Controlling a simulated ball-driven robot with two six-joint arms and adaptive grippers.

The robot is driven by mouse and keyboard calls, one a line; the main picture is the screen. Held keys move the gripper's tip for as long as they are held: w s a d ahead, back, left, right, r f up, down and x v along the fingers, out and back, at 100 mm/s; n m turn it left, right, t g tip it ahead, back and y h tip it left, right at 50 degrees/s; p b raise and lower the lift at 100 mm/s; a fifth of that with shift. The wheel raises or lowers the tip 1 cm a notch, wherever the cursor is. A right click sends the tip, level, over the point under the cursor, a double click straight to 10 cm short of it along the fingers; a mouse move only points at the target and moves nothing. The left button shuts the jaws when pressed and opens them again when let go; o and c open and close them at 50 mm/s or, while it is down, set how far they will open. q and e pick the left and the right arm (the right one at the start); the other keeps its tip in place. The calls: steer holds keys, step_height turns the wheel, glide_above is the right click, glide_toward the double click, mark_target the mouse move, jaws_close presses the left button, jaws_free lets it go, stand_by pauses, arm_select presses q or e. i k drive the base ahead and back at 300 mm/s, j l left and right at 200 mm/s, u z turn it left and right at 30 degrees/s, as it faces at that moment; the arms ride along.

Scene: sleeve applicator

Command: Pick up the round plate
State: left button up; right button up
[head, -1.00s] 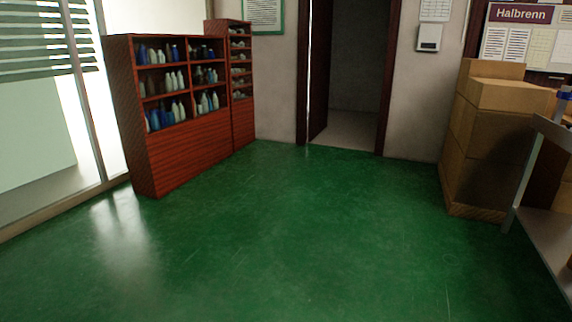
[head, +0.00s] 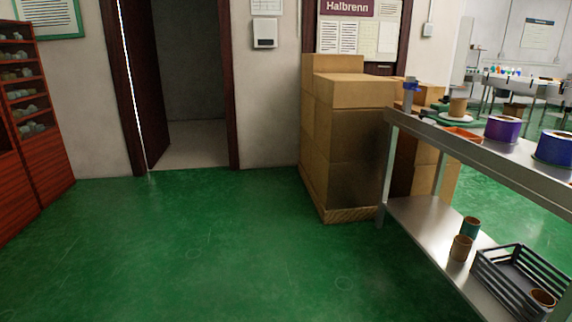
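On the far part of the metal table's top, a small flat round greenish disc (head: 440,119) shows under or beside a brown cardboard-coloured roll (head: 458,106). It is small and partly covered, so I cannot tell for sure whether it is the round plate. Neither of my grippers shows in the head view.
The metal table (head: 480,152) stands at the right, bearing a purple roll (head: 502,129), a blue roll (head: 555,148) and an orange tray (head: 463,134). A dark crate (head: 495,275) sits on its lower shelf. Stacked boxes (head: 350,140) stand behind. Green floor ahead is clear.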

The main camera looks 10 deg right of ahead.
mark_target(421, 116)
steer(key=i+z, duration=0.2)
steer(key=i, duration=0.3)
steer(key=i+z, duration=0.15)
steer(key=i, duration=0.35)
steer(key=i+z, duration=0.2)
steer(key=i, duration=0.3)
steer(key=i+j+z, duration=0.15)
steer(key=i, duration=0.35)
steer(key=i+j+z, duration=0.2)
steer(key=i, duration=0.3)
